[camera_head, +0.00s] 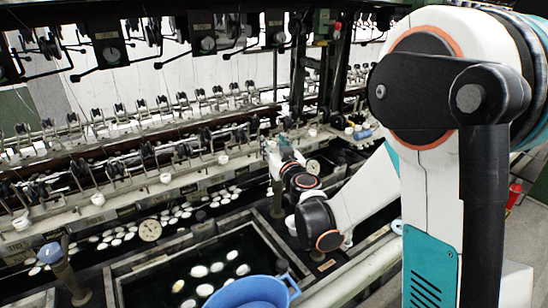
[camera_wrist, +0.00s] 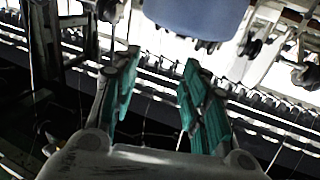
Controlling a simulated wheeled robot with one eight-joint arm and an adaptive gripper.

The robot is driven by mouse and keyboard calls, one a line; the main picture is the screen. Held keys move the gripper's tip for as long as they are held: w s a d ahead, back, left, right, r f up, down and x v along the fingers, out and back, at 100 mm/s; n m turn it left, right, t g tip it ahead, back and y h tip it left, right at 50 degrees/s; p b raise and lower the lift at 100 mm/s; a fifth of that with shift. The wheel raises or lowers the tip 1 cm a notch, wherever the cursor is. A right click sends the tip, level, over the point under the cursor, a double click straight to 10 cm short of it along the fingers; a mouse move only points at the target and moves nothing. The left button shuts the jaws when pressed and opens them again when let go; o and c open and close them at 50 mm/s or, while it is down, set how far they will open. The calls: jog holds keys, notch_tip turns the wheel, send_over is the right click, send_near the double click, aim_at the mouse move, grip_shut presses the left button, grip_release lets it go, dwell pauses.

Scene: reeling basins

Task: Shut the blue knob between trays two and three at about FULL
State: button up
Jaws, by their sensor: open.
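In the wrist view a smooth blue-grey rounded thing (camera_wrist: 195,16), which looks like a blue knob seen close up, fills the top edge and is cut off. My gripper (camera_wrist: 162,62) has its two teal-padded fingers apart with nothing between them. The blue thing shows above the fingertips; I cannot tell whether they touch it. In the head view my gripper (camera_head: 275,147) is small, by the top of a brown post (camera_head: 277,197) between basins. The knob there is hidden or too small to make out. Another blue-topped knob (camera_head: 50,252) stands on a post at the left.
A dark basin (camera_head: 180,262) with several white cocoons lies in front, with a blue tub (camera_head: 250,292) at its near right corner. Round dial gauges (camera_head: 150,230) stand along the basins. A rail with reeling hardware (camera_head: 110,190) runs behind. A red object (camera_head: 513,194) is far right.

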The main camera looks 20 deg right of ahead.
jog(key=shift+r, duration=1.7)
